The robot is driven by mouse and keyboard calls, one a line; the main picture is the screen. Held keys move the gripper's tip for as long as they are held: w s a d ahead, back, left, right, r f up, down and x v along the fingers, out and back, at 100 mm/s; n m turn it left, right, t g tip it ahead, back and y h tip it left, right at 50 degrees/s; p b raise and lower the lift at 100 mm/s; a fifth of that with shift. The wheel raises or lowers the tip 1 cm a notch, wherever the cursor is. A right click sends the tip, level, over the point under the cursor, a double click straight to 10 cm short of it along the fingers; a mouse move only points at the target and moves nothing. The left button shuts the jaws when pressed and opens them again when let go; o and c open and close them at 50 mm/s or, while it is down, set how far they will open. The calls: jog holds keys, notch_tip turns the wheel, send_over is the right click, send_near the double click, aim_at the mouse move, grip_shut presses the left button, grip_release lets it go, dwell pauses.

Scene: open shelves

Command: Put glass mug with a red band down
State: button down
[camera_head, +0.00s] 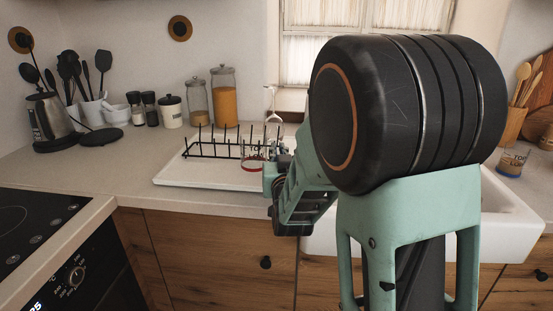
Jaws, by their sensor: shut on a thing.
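A clear glass mug with a red band (252,159) shows in the head view, with dark lettering on its side and the red band at its bottom. My gripper (266,164) is shut on the mug from its right side. The mug looks upright, in front of the black wire dish rack (208,148) and over the white drainer tray (190,178). I cannot tell whether the mug's base touches the tray. My arm hides most of the fingers and the area to the right.
Glass jars (223,103), shakers and a kettle (48,120) line the back. The white sink (515,215) is at right, partly hidden by my arm. Another lettered glass (512,162) stands far right. The left counter front is clear.

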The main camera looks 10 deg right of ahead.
notch_tip(320, 180, down, 2)
jog(key=shift+f+b, duration=0.25)
jog(key=shift+b, duration=0.1)
jog(key=shift+r, duration=0.1)
jog(key=c, duration=2.1)
grip_release()
